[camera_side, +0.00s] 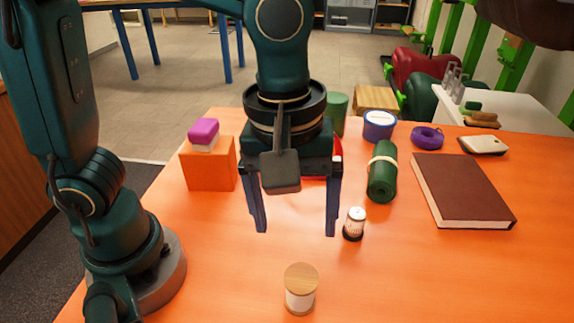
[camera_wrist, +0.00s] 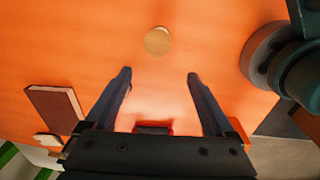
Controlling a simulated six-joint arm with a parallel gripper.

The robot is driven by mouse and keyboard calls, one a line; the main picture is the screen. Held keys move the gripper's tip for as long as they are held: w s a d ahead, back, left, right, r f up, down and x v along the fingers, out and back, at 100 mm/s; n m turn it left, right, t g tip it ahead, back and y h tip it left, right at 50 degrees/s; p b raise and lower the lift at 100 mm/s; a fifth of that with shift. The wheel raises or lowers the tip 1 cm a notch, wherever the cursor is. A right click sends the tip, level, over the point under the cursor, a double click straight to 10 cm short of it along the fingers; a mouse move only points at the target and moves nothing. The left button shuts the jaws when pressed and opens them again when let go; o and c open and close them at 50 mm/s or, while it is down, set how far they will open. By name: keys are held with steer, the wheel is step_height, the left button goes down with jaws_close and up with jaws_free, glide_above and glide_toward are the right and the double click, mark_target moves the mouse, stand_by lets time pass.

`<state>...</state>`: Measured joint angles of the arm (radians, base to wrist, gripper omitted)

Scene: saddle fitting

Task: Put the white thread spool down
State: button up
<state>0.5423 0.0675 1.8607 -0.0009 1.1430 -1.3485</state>
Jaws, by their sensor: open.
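The white thread spool (camera_side: 300,290) stands upright on the orange table near its front edge, with its round wooden end on top. In the wrist view the spool's wooden top (camera_wrist: 158,41) shows beyond my fingertips. My gripper (camera_side: 295,232) is open, its two dark fingers apart and pointing down, with nothing between them. It is above the table and behind the spool in the side view, apart from it. The wrist view also shows my gripper (camera_wrist: 159,75) empty.
A small white-and-dark shaker (camera_side: 354,224) stands right of my fingers. A green roll (camera_side: 382,172), a brown book (camera_side: 462,190) and a purple tape ring (camera_side: 427,138) lie further right. An orange block (camera_side: 208,166) bears a pink-and-white piece (camera_side: 204,133). Table around the spool is clear.

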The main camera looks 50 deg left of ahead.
steer(key=s+a+r+m+t, duration=0.1)
steer(key=s+a+m+t, duration=0.2)
steer(key=a+m, duration=0.6)
steer(key=a+t, duration=0.2)
steer(key=a, duration=0.1)
steer(key=shift+r, duration=0.3)
